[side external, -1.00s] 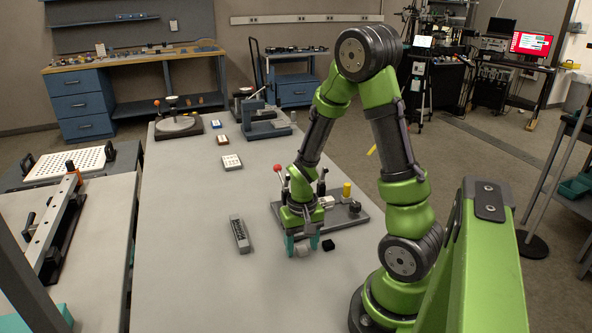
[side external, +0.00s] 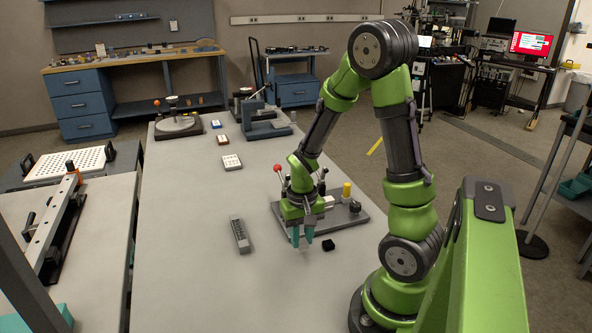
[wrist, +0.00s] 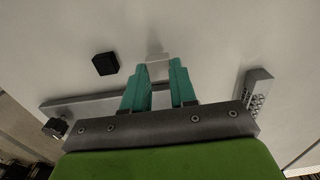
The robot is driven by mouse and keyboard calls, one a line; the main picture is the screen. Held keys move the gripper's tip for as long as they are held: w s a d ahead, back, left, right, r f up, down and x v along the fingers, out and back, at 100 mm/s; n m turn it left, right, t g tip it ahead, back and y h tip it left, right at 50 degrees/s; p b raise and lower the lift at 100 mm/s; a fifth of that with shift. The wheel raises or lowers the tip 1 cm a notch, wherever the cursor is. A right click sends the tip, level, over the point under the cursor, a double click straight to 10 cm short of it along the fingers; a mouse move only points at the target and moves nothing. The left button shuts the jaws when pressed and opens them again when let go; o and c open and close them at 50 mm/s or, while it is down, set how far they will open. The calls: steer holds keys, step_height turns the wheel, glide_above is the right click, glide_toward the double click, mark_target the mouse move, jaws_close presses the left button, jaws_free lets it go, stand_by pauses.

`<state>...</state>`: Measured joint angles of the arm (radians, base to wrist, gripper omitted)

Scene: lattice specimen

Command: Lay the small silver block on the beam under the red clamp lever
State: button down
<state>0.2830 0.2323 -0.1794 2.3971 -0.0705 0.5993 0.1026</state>
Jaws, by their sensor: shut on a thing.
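My gripper (side external: 303,240) is shut on the small silver block (wrist: 158,69), which shows pale between the teal fingertips (wrist: 158,80) in the wrist view. In the side view the block is mostly hidden by the fingers. The gripper points down in front of the grey fixture plate (side external: 354,222), close above the table. The red ball of the clamp lever (side external: 277,168) stands up behind my gripper, at the plate's left. The beam under that lever cannot be made out behind my gripper.
A small black block (side external: 328,245) lies just right of my gripper; it also shows in the wrist view (wrist: 106,63). A grey slotted block (side external: 240,235) lies left. A yellow post (side external: 346,190) and dark knob (side external: 354,207) stand on the plate. The front table is clear.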

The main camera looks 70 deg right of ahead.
mark_target(303, 239)
step_height(303, 239, up, 6)
steer(key=shift+r, duration=0.25)
steer(key=shift+s+d+r, duration=0.1)
steer(key=shift+d+r, duration=0.05)
steer(key=shift+d, duration=0.1)
steer(key=shift+m, duration=0.5)
steer(key=w+d, duration=0.1)
steer(key=d, duration=0.1)
steer(key=w+d, duration=0.2)
steer(key=d, duration=0.1)
steer(key=w+d, duration=0.2)
steer(key=d, duration=0.1)
steer(key=shift+w+d+f, duration=0.1)
steer(key=shift+w+f, duration=0.05)
steer(key=shift+f, duration=0.15)
steer(key=shift+n, duration=0.4)
steer(key=w+d, duration=0.1)
steer(key=w+d+r, duration=0.1)
steer(key=w, duration=0.1)
steer(key=shift+d, duration=0.3)
steer(key=shift+s+a+f, duration=0.1)
steer(key=shift+f, duration=2)
steer(key=shift+f, duration=0.35)
steer(key=shift+c, duration=1.7)
jaws_free()
